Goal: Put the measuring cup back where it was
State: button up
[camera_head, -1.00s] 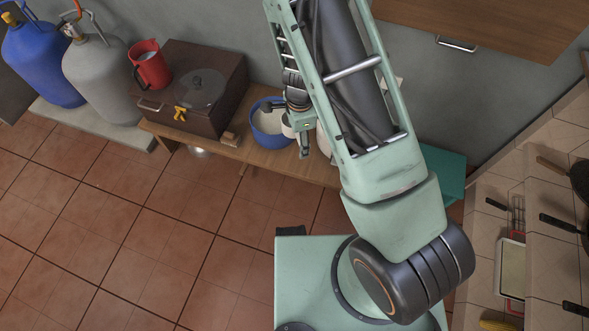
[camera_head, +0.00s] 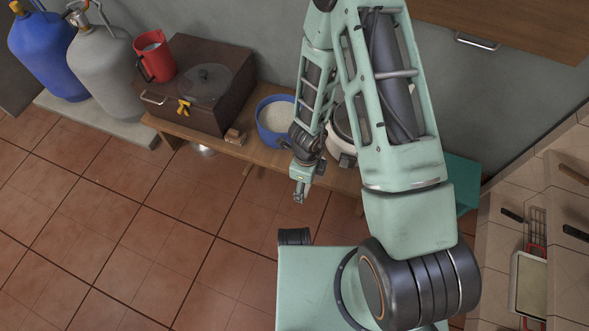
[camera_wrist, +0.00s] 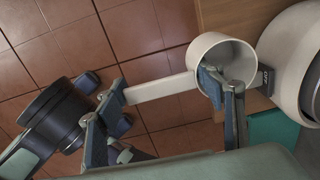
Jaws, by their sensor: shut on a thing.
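In the wrist view the measuring cup is white, with a round bowl (camera_wrist: 232,52) and a long flat handle (camera_wrist: 160,89) pointing left. My gripper (camera_wrist: 163,93) is shut on it, one finger at the handle's far end and the other at the bowl. The exact contact is hard to tell. The cup's open mouth faces the camera. In the head view my gripper (camera_head: 300,191) hangs in front of the wooden bench (camera_head: 255,152), over the tiled floor. The cup cannot be made out there.
A blue pot (camera_head: 265,130) with pale contents stands on the bench, beside a white cooker (camera_head: 340,155) partly behind my arm. Left are a brown box (camera_head: 225,105) and a red jug (camera_head: 157,60). Gas cylinders (camera_head: 102,70) stand farther left. The floor ahead is clear.

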jog(key=w+a+f+b, duration=0.2)
jog(key=w+a+f, duration=0.2)
jog(key=w+f, duration=0.5)
jog(key=shift+w+a+f, duration=0.15)
jog(key=shift+w+f, duration=0.2)
jog(key=shift+f, duration=0.85)
jog(key=shift+f+b, duration=0.25)
jog(key=shift+b, duration=0.05)
jog(key=o, duration=1.5)
jog(key=shift+r, duration=0.1)
jog(key=shift+r, duration=0.15)
jog(key=r+p, duration=0.1)
jog(key=r, duration=0.3)
jog(key=r+p, duration=0.2)
jog(key=r, duration=0.2)
jog(key=r+p, duration=0.1)
jog(key=r, duration=0.3)
jog(key=shift+s+a, duration=0.1)
jog(key=shift+s, duration=0.15)
